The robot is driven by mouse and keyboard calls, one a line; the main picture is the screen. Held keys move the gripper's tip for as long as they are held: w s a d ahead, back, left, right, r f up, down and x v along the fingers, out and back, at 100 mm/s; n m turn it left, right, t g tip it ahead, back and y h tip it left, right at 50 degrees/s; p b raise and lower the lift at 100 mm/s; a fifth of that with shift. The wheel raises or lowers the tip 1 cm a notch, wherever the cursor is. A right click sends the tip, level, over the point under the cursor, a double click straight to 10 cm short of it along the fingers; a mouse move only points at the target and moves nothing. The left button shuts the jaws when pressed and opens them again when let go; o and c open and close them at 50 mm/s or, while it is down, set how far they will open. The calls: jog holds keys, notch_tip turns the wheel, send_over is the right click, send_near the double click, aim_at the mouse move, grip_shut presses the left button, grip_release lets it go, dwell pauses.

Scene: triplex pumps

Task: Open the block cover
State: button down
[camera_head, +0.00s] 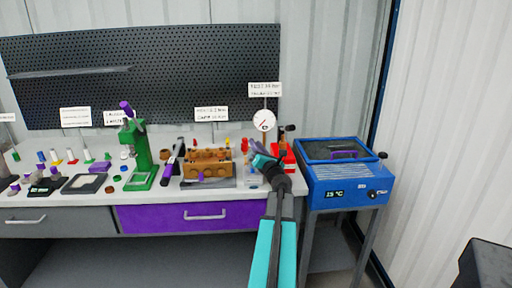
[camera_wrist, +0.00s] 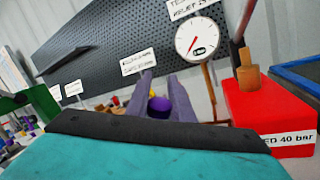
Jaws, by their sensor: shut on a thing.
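The blue block unit (camera_head: 350,188) stands at the right, with a display that seems to read 15 °C. Its dark cover (camera_head: 318,148) has a blue rim and a purple handle (camera_head: 344,154) and appears to lie shut on top. My gripper (camera_head: 259,150) is at the right end of the bench, left of the cover and apart from it. In the wrist view the fingers (camera_wrist: 162,96) are shut on a small purple cylinder (camera_wrist: 159,106). Its lower part is hidden by the gripper body.
A red box (camera_wrist: 268,115) labelled 40 bar and a round gauge (camera_head: 263,120) stand close to my gripper. A brown pump block (camera_head: 208,162) and a green press (camera_head: 139,152) stand farther left. A purple drawer (camera_head: 160,217) is below.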

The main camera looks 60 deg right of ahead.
jog(key=c, duration=1.5)
grip_release()
jog(key=shift+c, duration=0.2)
jog(key=shift+s+a, duration=0.15)
jog(key=v, duration=1)
jog(key=shift+s+a+p, duration=0.2)
jog(key=shift+s+p, duration=0.1)
jog(key=p, duration=0.4)
jog(key=shift+s+a+f+p, duration=0.2)
jog(key=shift+s+a+p, duration=0.05)
jog(key=shift+s+p, duration=0.05)
jog(key=s+a+p, duration=0.1)
jog(key=p, duration=0.5)
jog(key=shift+s+a+f+p, duration=0.15)
jog(key=shift+s+p, duration=0.1)
jog(key=shift+p, duration=0.25)
